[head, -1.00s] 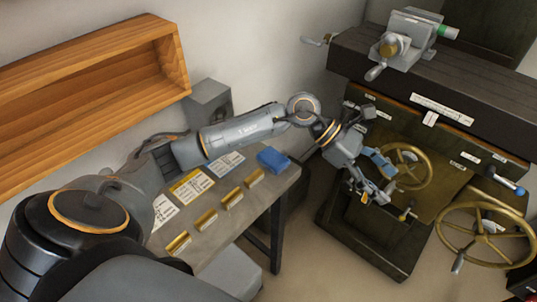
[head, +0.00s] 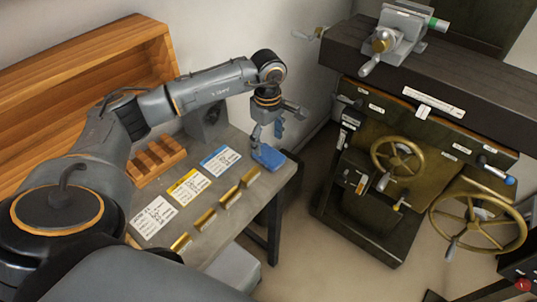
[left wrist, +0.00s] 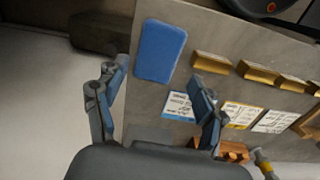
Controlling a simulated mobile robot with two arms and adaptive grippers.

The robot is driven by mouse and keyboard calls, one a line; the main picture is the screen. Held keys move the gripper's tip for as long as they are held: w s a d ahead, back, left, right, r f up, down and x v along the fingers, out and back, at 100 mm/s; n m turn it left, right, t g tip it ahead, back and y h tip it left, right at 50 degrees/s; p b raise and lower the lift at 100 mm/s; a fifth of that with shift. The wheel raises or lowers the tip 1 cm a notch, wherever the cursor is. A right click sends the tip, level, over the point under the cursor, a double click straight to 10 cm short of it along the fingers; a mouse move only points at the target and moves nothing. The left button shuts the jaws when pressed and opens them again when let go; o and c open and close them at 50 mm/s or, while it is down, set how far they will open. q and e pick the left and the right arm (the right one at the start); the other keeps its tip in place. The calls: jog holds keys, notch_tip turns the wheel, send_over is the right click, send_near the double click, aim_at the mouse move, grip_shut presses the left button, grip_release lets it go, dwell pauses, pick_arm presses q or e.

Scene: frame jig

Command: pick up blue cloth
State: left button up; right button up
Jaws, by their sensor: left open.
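The blue cloth (head: 268,157) is a folded rectangular pad lying flat near the right end of the grey table. In the left wrist view the cloth (left wrist: 160,51) lies beyond the fingertips, in line with the gap between them. My left gripper (head: 267,132) hangs above the cloth, pointing down, and overlaps its far edge in the head view. In the left wrist view the left gripper (left wrist: 161,88) has its blue-padded fingers spread wide with nothing between them. My right gripper shows in neither view.
Brass blocks (head: 229,196) stand in a row along the table's (head: 213,233) front edge. Printed cards (head: 189,186) lie behind them. A slotted wooden block (head: 157,160) and a wooden shelf (head: 150,32) are further back. A dark machine with brass handwheels (head: 398,160) stands right.

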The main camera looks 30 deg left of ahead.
aim_at(269, 154)
pick_arm(q)
notch_tip(269, 154, down, 6)
jog(key=shift+w+r+p, duration=0.15)
jog(key=shift+r+p, duration=0.05)
jog(key=shift+p, duration=0.95)
jog(key=shift+f, duration=0.2)
jog(key=c, duration=0.8)
